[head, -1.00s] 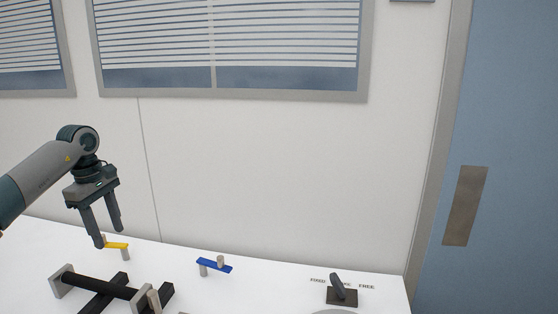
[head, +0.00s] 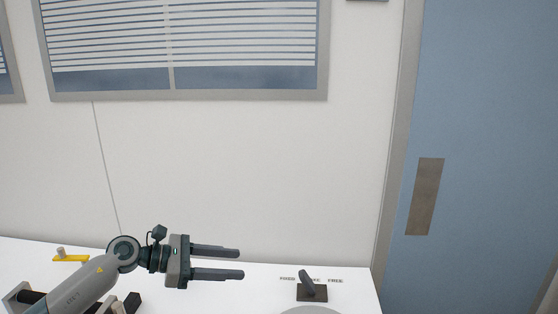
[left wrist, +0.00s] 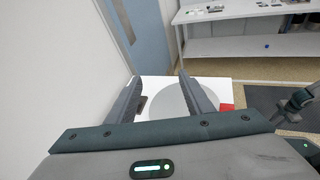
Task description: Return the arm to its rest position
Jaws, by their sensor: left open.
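My left gripper (head: 241,264) is open and empty in the head view. Its two fingers point right, above the white table (head: 350,297) and left of a dark lever on a brown base (head: 312,292). The left wrist view also shows the left gripper (left wrist: 160,77) with its fingers apart and nothing between them but the table beyond. The blue bar is not seen in the head view now. My right gripper is not in view in the head view.
A yellow bar (head: 72,259) and a black-and-grey frame, partly behind my arm, are at the left of the table. A round grey plate (head: 310,310) lies at the front edge of view. A wall and a blue door (head: 470,150) stand behind.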

